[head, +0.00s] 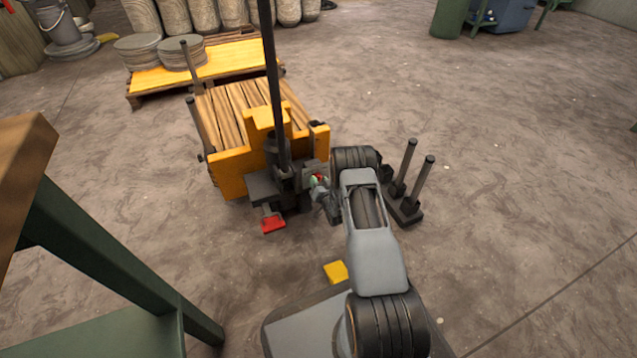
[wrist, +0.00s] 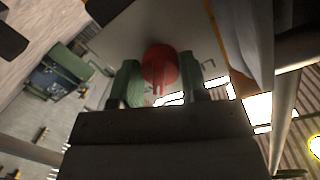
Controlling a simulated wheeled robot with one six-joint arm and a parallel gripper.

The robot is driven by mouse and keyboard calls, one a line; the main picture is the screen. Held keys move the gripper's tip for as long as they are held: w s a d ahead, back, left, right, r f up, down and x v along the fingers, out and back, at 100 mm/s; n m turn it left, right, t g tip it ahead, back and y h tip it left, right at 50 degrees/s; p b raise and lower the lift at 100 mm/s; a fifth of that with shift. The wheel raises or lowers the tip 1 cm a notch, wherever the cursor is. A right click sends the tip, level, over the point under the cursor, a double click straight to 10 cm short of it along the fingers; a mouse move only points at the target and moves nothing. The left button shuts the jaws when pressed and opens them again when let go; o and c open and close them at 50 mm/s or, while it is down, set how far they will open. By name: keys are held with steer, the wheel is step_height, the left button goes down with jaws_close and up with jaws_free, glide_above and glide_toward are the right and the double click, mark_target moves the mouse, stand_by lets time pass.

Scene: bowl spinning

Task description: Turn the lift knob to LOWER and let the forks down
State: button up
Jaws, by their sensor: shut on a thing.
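The lift knob is red and shows in the wrist view (wrist: 159,62), set on a pale grey plate (wrist: 125,45) with dark markings too blurred to read. My gripper (wrist: 161,82) has its two green fingertips on either side of the knob and is shut on it. In the head view my gripper (head: 317,183) reaches the dark control unit at the near end of the yellow lift truck (head: 229,174). There the knob is mostly hidden by my gripper. The forks are hidden under a wooden slatted load, so their height cannot be told.
A red foot pedal (head: 272,224) sticks out low at the truck's near side. A dark post (head: 270,80) rises from the truck. A stand with two dark posts (head: 408,212) is on the right. A green-legged table (head: 110,265) is at left.

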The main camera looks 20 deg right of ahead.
steer(key=shift+m, duration=0.9)
steer(key=o, duration=0.9)
steer(key=s+p, duration=0.1)
steer(key=s, duration=0.3)
steer(key=s+r+p, duration=0.1)
steer(key=s+p, duration=0.1)
steer(key=s, duration=0.3)
steer(key=s+p, duration=0.2)
steer(key=s, duration=0.2)
steer(key=shift+s+r, duration=0.3)
steer(key=shift+s, duration=0.1)
